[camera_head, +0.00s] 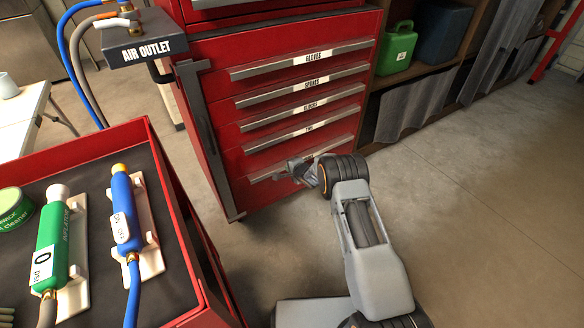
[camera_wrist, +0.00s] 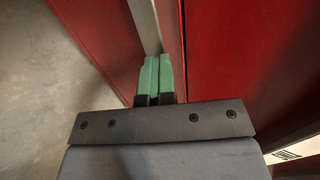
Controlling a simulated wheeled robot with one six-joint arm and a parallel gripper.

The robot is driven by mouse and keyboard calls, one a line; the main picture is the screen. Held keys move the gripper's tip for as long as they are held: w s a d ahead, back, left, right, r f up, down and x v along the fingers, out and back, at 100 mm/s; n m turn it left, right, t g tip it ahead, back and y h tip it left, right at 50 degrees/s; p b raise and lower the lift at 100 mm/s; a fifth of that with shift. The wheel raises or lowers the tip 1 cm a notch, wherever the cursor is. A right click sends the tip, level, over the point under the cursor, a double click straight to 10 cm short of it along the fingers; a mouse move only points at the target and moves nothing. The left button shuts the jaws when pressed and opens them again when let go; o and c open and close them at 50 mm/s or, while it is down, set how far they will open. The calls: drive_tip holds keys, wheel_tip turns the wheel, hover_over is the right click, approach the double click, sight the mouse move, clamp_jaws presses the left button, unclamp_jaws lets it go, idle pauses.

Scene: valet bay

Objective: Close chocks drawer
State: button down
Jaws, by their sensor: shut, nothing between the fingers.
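A red tool cabinet (camera_head: 222,110) stands ahead with a column of drawers. The upper labels read GLOVES and SPARES; the ones below are small. I read no chocks label. The lowest visible drawer handle (camera_head: 338,145) is partly hidden behind my gripper (camera_head: 299,169), and any label there is covered. In the wrist view my gripper (camera_wrist: 152,78) has its green-padded fingers together and empty. The tips are at or very near a grey metal strip (camera_wrist: 144,25) between red panels. I cannot tell whether they touch, or how far that drawer stands out.
A red cart (camera_head: 172,290) at the left holds a green inflator (camera_head: 48,245) and a blue tool (camera_head: 124,210). Shelves with a green can (camera_head: 397,48) stand right of the cabinet. The floor (camera_head: 470,200) at right is clear.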

drive_tip(key=shift+a+r, duration=0.2)
drive_tip(key=shift+a, duration=0.15)
drive_tip(key=s+d+f+p+v, duration=0.15)
drive_tip(key=p+v, duration=0.45)
drive_tip(key=v, duration=0.8)
drive_tip(key=s+d+r+n+g+h+p, duration=0.1)
drive_tip(key=s+d+r+n+h+p, duration=0.3)
drive_tip(key=r, duration=0.8)
drive_tip(key=s+d+r+p, duration=0.1)
drive_tip(key=r+p, duration=0.4)
drive_tip(key=r, duration=0.7)
drive_tip(key=s+d+r+n+g+h+p, duration=0.1)
drive_tip(key=s+d+r+n+h+p, duration=0.3)
drive_tip(key=r, duration=0.8)
drive_tip(key=s+a+r+n+g+y+p, duration=0.1)
drive_tip(key=s+r+n+g+p, duration=0.3)
drive_tip(key=s+r+p, duration=0.8)
drive_tip(key=s+r+y, duration=0.1)
drive_tip(key=s+r, duration=0.6)
drive_tip(key=s, duration=0.3)
drive_tip(key=shift+a+g, duration=0.2)
drive_tip(key=shift+g, duration=0.2)
